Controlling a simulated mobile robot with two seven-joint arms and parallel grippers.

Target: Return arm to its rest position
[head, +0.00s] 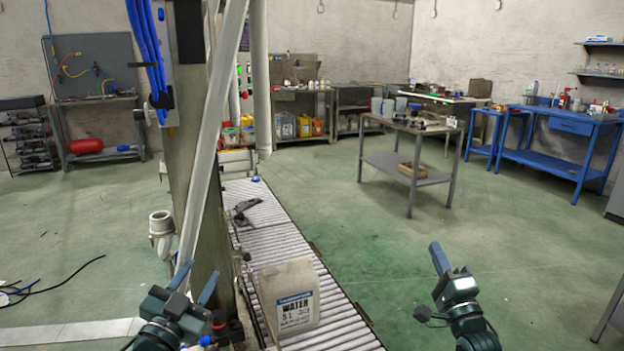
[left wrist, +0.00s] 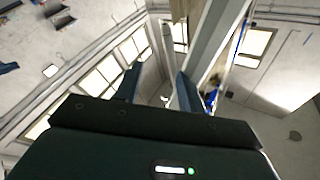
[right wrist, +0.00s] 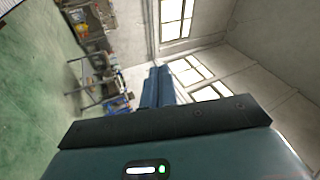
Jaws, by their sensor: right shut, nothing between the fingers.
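My left gripper (head: 195,283) is at the bottom left of the head view, beside the grey post and left of the water canister. Its two fingers stand apart with nothing between them; the gap also shows in the left wrist view (left wrist: 157,88). My right gripper (head: 437,258) is at the lower right of the head view, over the open green floor. Its fingers are together and point up, and they also look closed in the right wrist view (right wrist: 158,85). It holds nothing.
A white water canister (head: 287,296) stands on the roller conveyor (head: 275,232), with a dark object (head: 245,208) farther along it. A grey post (head: 190,150) rises close to my left gripper. A grey table (head: 425,135) stands ahead. The floor around my right gripper is clear.

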